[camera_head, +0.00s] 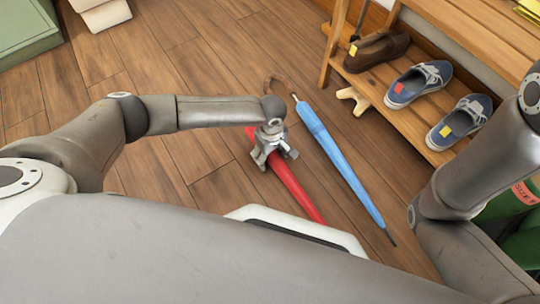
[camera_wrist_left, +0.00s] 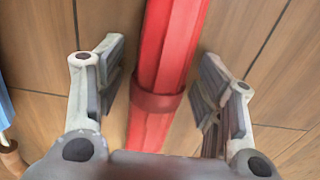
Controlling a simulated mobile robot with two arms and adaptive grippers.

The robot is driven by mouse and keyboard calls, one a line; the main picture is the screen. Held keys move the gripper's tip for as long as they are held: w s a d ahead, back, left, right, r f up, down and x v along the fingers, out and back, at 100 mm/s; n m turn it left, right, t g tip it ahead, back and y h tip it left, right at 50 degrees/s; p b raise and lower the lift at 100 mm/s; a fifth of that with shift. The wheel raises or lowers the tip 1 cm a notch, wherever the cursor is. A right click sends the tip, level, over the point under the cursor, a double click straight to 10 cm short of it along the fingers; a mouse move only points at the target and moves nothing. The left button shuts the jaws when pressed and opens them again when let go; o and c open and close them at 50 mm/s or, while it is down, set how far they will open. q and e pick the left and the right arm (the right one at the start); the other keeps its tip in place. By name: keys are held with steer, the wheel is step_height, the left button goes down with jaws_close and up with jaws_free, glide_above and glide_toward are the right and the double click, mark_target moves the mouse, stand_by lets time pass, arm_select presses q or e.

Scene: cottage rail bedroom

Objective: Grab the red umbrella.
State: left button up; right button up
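The red umbrella (camera_head: 297,191) lies folded on the wooden floor, with its upper part hidden under my left gripper (camera_head: 272,152). In the left wrist view the red umbrella (camera_wrist_left: 172,45) runs between the two spread fingers of the left gripper (camera_wrist_left: 160,62). A dark red band crosses it there. Gaps show between the fingers and the umbrella, so the gripper is open and straddles it. How far the fingers are above the floor is hard to tell. My right arm shows at the right edge of the head view, but its gripper is out of view.
A blue umbrella (camera_head: 340,160) lies just right of the red one. A wooden rack (camera_head: 410,122) with a brown shoe (camera_head: 376,51) and two blue shoes (camera_head: 418,84) stands at the upper right. A green box (camera_head: 27,35) is at the upper left.

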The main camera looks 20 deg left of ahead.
arm_select(q)
jaws_close()
